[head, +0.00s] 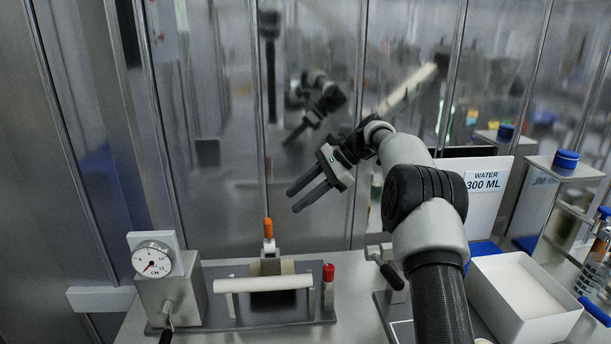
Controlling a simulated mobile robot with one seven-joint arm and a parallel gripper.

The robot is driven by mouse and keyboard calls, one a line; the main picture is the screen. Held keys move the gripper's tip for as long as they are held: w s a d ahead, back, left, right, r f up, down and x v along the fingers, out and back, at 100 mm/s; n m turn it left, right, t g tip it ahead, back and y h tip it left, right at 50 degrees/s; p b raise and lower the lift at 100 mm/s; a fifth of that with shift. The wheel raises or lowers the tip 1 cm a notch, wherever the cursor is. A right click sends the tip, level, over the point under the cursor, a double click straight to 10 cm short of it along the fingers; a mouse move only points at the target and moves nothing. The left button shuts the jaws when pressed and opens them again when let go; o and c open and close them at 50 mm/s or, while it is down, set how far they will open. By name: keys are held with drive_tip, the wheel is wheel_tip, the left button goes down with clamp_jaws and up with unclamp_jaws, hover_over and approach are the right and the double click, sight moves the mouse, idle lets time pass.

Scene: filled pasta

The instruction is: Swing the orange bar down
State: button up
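The orange bar (268,228) is a short orange grip on top of a pale lever, standing upright at the back of a low metal device with a pale roller (263,284) across its front. My gripper (294,201) is above and to the right of the orange bar in the head view, its two dark fingers pointing down and left. The fingers are apart with a gap between them and nothing in it. The gripper does not appear to touch the bar; the exact depth between them is hard to tell.
A dial gauge box (154,265) with a crank stands left of the roller, and a red-topped post (328,272) right of it. A white open box (522,298), a water container (485,182) and a blue-capped canister (565,160) are at the right. Reflective panels close off the back.

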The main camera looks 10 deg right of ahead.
drive_tip(key=s+r+n+t+h, duration=0.1)
drive_tip(key=s+r+n+h, duration=0.3)
drive_tip(key=s+r, duration=0.7)
drive_tip(key=shift+s+d+r+n+p, duration=0.15)
drive_tip(key=shift+s+r+n+p, duration=0.1)
drive_tip(key=shift+s+n+p, duration=0.2)
